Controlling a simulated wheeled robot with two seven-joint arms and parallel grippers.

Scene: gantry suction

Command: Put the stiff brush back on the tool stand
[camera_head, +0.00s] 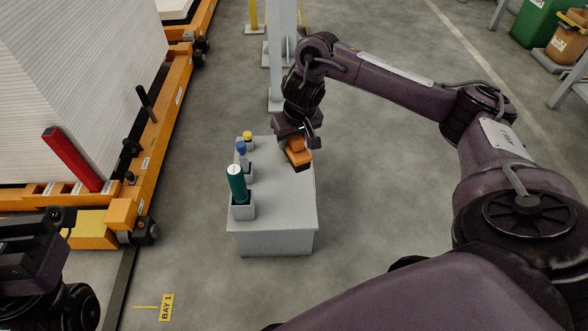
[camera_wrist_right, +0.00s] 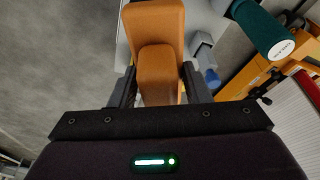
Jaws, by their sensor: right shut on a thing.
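My right gripper (camera_head: 297,137) is shut on the orange stiff brush (camera_head: 299,153), which has a dark underside. In the right wrist view the brush (camera_wrist_right: 155,25) extends from between the two fingers (camera_wrist_right: 158,85). The tool stand (camera_head: 272,241) is a light grey block in the middle of the head view. The brush is over the right part of its top, towards the far end; whether it touches the top cannot be told. My left gripper (camera_head: 30,245) is at the left edge, partly cut off, and its jaws are unclear.
Along the stand's left side, a teal cylinder (camera_head: 237,183) stands in a grey holder (camera_head: 243,211), with blue-topped (camera_head: 241,147) and yellow-topped (camera_head: 248,135) tools behind it. An orange cart (camera_head: 150,185) with a white stack is at left. A grey post (camera_head: 283,60) rises behind the stand.

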